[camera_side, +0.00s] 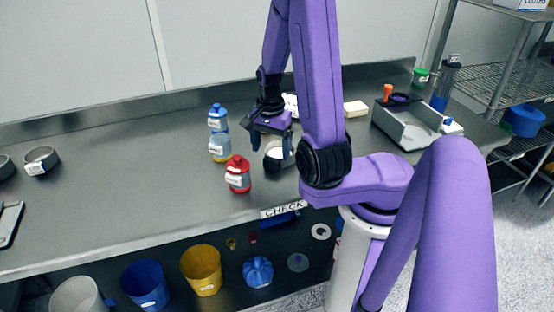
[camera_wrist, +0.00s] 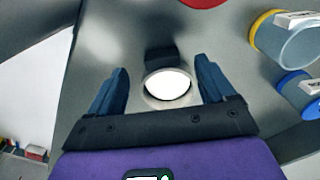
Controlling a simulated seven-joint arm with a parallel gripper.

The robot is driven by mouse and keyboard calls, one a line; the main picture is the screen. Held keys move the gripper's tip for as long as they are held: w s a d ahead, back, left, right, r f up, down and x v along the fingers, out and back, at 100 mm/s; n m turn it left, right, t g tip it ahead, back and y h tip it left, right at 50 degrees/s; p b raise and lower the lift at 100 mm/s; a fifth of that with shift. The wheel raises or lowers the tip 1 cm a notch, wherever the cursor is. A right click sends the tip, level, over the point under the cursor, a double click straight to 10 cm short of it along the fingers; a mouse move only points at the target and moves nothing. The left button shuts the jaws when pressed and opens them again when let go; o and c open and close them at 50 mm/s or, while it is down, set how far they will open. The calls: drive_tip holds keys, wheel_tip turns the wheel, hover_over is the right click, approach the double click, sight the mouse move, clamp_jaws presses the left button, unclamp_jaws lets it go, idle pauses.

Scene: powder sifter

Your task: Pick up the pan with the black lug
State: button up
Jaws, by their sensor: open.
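A small round metal pan (camera_side: 273,164) with a white inside stands on the steel bench, partly hidden by my gripper. It also shows in the wrist view (camera_wrist: 168,103), where a black block-like lug (camera_wrist: 161,58) sits at its top side. My gripper (camera_wrist: 162,68) is open, with one blue finger on each side of the pan and visible gaps between. In the side view, my gripper (camera_side: 270,138) is pointed down above the pan. I cannot tell the exact height of the fingertips, and the lug is not clear in the side view.
A red-capped jar (camera_side: 237,175), a yellow-banded jar (camera_side: 219,149) and a blue-capped jar (camera_side: 218,117) stand close on the left. Another labelled pan (camera_side: 41,160) is far left. A steel box (camera_side: 408,128) stands right. The bench's left middle is clear.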

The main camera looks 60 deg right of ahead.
sight(272, 159)
drive_tip(key=shift+d+f, duration=0.2)
drive_tip(key=shift+f, duration=0.8)
drive_tip(key=shift+d+f, duration=0.2)
drive_tip(key=shift+f, duration=0.75)
drive_tip(key=shift+w+f, duration=0.1)
drive_tip(key=shift+f, duration=0.8)
drive_tip(key=c, duration=1.2)
